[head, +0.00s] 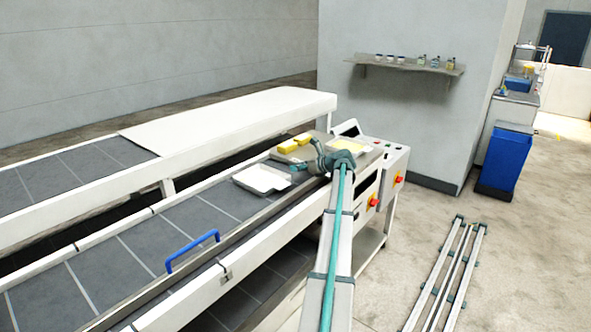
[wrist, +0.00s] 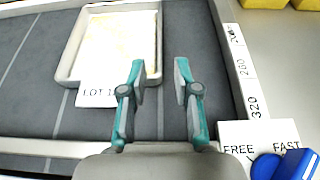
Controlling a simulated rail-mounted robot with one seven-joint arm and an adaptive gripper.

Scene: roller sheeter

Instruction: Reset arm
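My gripper (wrist: 160,85) is open, with a clear gap between its two teal-edged fingers and nothing between them. In the wrist view it is above the grey belt, just right of a white tray (wrist: 70,55) with a "LOT" label. The tray has a pale sheet-like layer inside. In the head view my arm reaches to the far end of the sheeter, and the white tray (head: 238,181) lies on the belt left of the wrist. The fingertips are hard to make out in the head view.
Yellow blocks (head: 287,147) sit on the machine's end beyond my wrist. A control box (head: 395,165) with red knobs stands right of the arm. A blue handle (head: 192,250) rises from the near belt edge. A shelf (head: 405,66) hangs on the wall. Floor at right is partly open, with rails (head: 447,275).

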